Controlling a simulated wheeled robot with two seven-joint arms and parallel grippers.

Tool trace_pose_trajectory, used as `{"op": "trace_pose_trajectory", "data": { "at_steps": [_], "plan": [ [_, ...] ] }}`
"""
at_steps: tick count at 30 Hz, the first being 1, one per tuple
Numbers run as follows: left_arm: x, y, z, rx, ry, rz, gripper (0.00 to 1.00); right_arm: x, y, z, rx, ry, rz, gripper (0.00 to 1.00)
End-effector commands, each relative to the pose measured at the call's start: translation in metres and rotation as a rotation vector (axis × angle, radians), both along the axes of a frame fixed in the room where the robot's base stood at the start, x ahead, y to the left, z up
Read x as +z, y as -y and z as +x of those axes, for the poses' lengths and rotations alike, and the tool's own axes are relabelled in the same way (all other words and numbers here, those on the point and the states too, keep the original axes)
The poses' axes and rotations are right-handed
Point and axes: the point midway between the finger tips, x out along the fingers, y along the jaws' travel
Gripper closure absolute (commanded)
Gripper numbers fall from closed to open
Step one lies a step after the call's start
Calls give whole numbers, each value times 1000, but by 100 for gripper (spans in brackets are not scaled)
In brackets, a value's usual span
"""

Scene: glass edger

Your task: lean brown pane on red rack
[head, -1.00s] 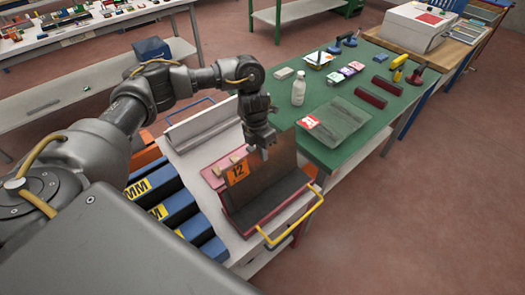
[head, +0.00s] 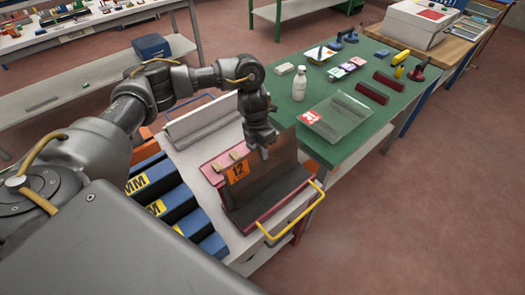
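The rack sits on a white cart top. My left gripper (head: 264,151) points down at the pane's top edge, with fingertips close to the glass. Whether the fingers clamp the pane or stand slightly apart from it cannot be made out. The exact contact at the pane's bottom edge is unclear. My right gripper is not in view.
A grey rack (head: 203,122) stands behind the red one. Blue blocks (head: 153,178) line the cart's left. The yellow handle (head: 292,222) is at its front right. The green table (head: 345,150) holds a white bottle (head: 299,84) and a clear pane (head: 341,115).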

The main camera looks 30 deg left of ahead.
Motion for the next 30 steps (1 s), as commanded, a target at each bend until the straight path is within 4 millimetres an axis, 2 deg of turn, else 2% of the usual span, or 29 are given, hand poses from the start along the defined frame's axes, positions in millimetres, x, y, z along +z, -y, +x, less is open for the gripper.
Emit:
{"op": "trace_pose_trajectory", "data": {
  "at_steps": [16, 22, 30],
  "plan": [
    [-7, 0, 1, 0, 2, -2, 100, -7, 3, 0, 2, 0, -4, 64],
    [-6, 0, 0, 0, 1, 0, 72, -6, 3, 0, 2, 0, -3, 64],
    [-7, 0, 0, 0, -1, 0, 71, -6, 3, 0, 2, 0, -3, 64]
  ]
}}
